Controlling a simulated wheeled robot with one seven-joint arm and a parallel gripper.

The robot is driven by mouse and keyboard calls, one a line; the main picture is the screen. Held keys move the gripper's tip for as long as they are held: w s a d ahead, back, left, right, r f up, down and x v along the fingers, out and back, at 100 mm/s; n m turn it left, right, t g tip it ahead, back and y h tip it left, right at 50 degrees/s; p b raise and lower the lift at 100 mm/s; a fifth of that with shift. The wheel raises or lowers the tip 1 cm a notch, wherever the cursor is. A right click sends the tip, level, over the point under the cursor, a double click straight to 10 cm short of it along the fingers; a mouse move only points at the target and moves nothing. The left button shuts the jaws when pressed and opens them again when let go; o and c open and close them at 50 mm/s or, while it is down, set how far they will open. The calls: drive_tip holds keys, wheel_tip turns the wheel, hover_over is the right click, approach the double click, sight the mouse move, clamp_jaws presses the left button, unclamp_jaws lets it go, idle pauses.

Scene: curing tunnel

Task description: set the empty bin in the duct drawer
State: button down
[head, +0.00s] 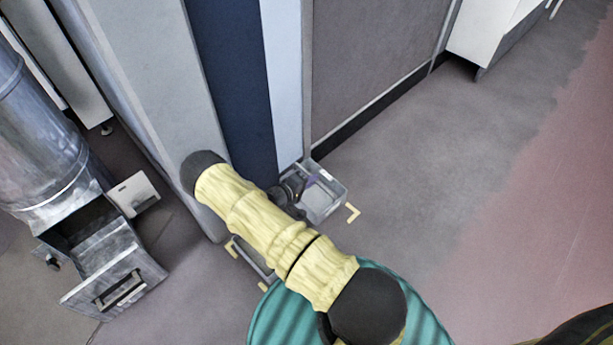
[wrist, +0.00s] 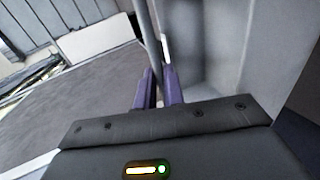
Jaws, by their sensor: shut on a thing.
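A clear grey bin (head: 325,199) is in the middle of the head view, low beside the foot of the cabinets. My gripper (head: 303,186) is at its left side, partly hidden by my arm. In the wrist view, the purple fingers of my gripper (wrist: 159,90) are shut on a thin grey upright wall (wrist: 152,50), which looks like the bin's side. The bin's floor is only partly visible, so I cannot tell whether it is empty. The duct drawer (head: 115,284) is pulled out at the lower left, under the round metal duct (head: 42,150).
A second grey rim (head: 252,262) shows under my arm, mostly hidden. A white flap (head: 135,193) stands beside the drawer. A tall grey cabinet (head: 160,90) stands between duct and bin.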

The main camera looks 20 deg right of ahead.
drive_tip(key=s+a+r+n+t+y+p, duration=0.1)
drive_tip(key=s+a+r+p, duration=0.1)
drive_tip(key=r, duration=0.8)
drive_tip(key=s+a+r+n+t+p, duration=0.1)
drive_tip(key=a+r+p, duration=0.4)
drive_tip(key=r, duration=0.5)
drive_tip(key=s+a+r+n+t+y+p, duration=0.1)
drive_tip(key=s+a+r+n+t+p, duration=0.1)
drive_tip(key=a+r, duration=0.5)
wheel_tip(320, 180, up, 3)
drive_tip(key=shift+s+r+y+p, duration=0.1)
drive_tip(key=shift+s+y+p, duration=0.35)
drive_tip(key=shift+p, duration=0.8)
drive_tip(key=shift+s+d+h, duration=0.1)
drive_tip(key=shift+h, duration=0.15)
